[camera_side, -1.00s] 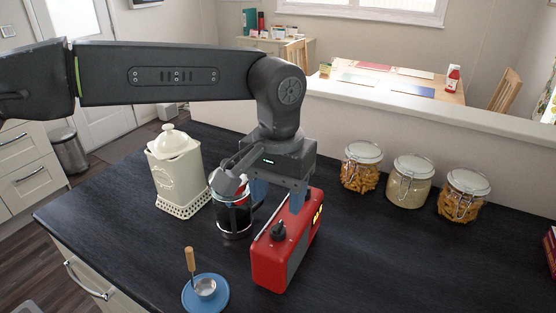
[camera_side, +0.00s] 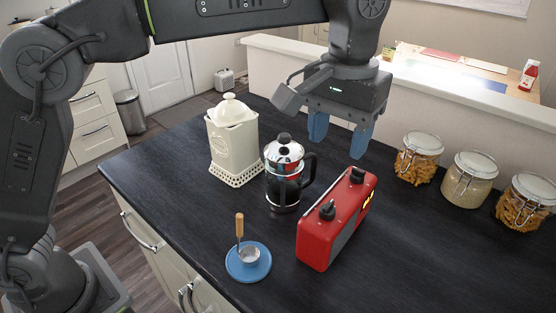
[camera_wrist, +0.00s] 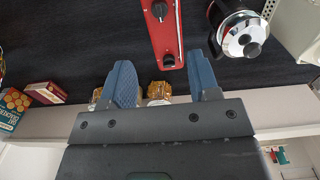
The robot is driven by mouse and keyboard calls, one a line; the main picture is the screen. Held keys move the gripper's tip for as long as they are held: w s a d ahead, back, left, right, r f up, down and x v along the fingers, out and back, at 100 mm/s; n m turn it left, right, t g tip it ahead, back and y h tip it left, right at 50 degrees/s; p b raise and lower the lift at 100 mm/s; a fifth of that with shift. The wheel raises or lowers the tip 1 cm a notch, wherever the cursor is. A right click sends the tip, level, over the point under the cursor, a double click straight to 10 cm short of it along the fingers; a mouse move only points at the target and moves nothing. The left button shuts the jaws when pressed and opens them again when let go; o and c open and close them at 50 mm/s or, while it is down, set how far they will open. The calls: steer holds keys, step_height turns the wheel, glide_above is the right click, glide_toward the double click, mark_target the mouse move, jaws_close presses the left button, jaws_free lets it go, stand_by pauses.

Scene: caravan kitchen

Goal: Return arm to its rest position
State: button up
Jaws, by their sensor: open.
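My gripper (camera_side: 339,137) is open and empty, with its blue fingers apart above the dark counter, behind and above the red radio (camera_side: 337,222). In the wrist view my gripper (camera_wrist: 160,85) also shows spread fingers with nothing between them, and the radio (camera_wrist: 166,38) lies beyond the fingertips. The French press (camera_side: 285,185) stands upright on the counter to the left of the radio; its shiny lid (camera_wrist: 243,35) shows in the wrist view. My arm reaches in from the left, bent over the counter.
A cream canister (camera_side: 233,145) stands behind the press. A scoop with a wooden handle (camera_side: 240,226) rests on a blue saucer (camera_side: 234,269) at the front. Several glass jars (camera_side: 470,178) line the low wall on the right. The counter (camera_side: 420,255) is clear at front right.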

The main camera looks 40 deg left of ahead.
steer(key=s+a+r+t, duration=0.1)
steer(key=s+a, duration=0.2)
steer(key=a, duration=0.5)
steer(key=s+a+r+t, duration=0.1)
steer(key=s+a, duration=0.3)
steer(key=a, duration=0.3)
steer(key=s+a+f+t, duration=0.3)
steer(key=s+a+f, duration=0.5)
steer(key=s, duration=0.4)
steer(key=shift+a+f+t, duration=0.3)
steer(key=shift+a+f, duration=0.05)
steer(key=shift+a, duration=0.55)
